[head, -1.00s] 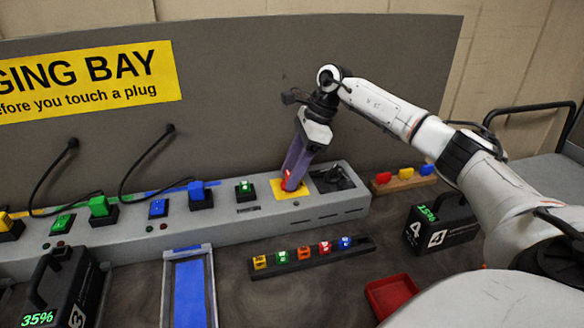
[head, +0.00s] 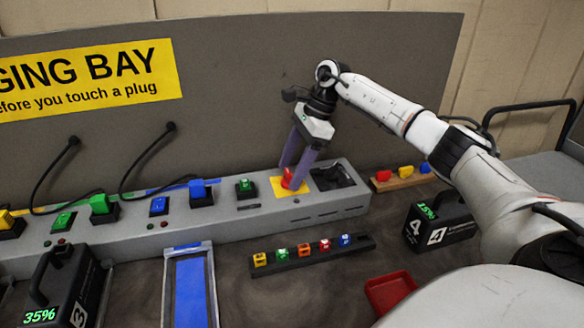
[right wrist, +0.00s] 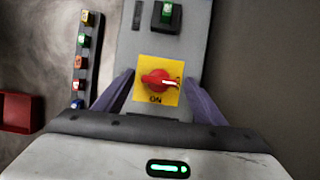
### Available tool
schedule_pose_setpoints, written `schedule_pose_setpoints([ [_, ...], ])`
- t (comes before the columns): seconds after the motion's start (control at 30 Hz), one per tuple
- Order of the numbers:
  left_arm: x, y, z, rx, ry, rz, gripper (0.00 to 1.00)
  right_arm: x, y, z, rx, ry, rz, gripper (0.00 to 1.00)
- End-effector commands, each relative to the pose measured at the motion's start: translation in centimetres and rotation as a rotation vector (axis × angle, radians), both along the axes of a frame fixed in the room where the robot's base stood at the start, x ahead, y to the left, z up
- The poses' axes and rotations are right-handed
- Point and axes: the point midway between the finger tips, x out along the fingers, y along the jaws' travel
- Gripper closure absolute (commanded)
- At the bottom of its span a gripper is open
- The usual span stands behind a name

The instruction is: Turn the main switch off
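The main switch is a red rotary knob (right wrist: 157,82) on a yellow plate (right wrist: 144,99) marked ON. In the right wrist view its white-marked handle lies crosswise, pointing right. The red knob also shows in the head view (head: 288,179), near the right end of the grey charging strip (head: 232,225). My right gripper (head: 290,170) is open, with its purple fingers pointing down on either side of the knob. In the right wrist view the fingers (right wrist: 160,92) stand apart from the knob. My left gripper is not in view.
A green rocker switch (head: 244,187) sits left of the knob and a dark socket recess (head: 334,178) right of it. A rack of small coloured blocks (head: 312,252), a red tray (head: 389,291) and battery 4 (head: 440,224) stand in front.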

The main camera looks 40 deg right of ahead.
Motion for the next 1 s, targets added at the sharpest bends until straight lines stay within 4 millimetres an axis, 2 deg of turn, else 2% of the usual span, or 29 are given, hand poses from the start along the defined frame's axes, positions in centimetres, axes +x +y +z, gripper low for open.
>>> schedule_pose_setpoints([
  [0.2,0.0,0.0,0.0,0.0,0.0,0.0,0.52,0.0,0.0,0.0,0.0,0.002,-0.001,0.36],
  [0.33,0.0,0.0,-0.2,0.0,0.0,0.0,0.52,-0.1,-0.3,0.8,0.0,0.0,-0.002,0.36],
  [0.7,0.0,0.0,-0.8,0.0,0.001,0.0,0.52,-1.4,-2.7,7.3,0.001,-0.003,-0.003,0.36],
  [0.83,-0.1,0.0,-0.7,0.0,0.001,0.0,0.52,-1.7,-3.2,8.8,0.001,0.0,0.0,0.36],
  [1.0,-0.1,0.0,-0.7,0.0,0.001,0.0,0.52,-1.9,-3.5,9.5,0.001,0.001,-0.001,0.36],
])
